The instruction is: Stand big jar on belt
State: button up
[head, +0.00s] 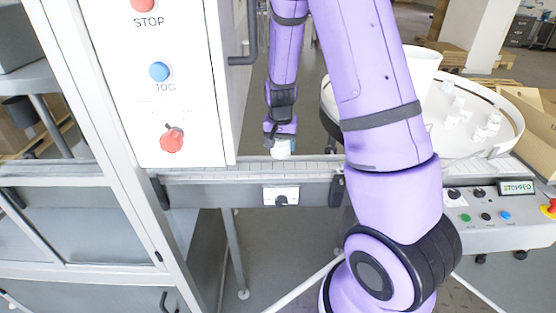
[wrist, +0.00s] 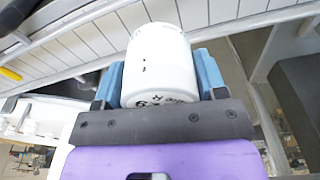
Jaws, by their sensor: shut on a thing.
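The big jar (wrist: 160,68) is white with small dark print. In the wrist view it sits between the two blue fingers of my gripper (wrist: 160,85), which is shut on it. In the head view the jar (head: 282,148) is a small white shape under my gripper (head: 281,138), at the belt (head: 310,165). The belt is a light slatted strip running left to right. The jar looks upright in the head view. I cannot tell whether its base touches the belt.
A white cabinet with a STOP button (head: 143,4), a blue JOG button (head: 159,71) and a red knob (head: 172,138) stands left of the jar. A round table (head: 512,125) with several small white jars is at the right. A panel display (head: 517,187) reads STOPPED.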

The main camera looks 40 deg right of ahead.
aim_at(281, 160)
jog(key=shift+f, duration=3)
jog(key=shift+f, duration=0.15)
jog(key=shift+f, duration=0.2)
jog(key=o, duration=1)
jog(key=r, duration=0.8)
jog(key=s+a+r, duration=0.1)
jog(key=r, duration=0.3)
jog(key=shift+r, duration=0.3)
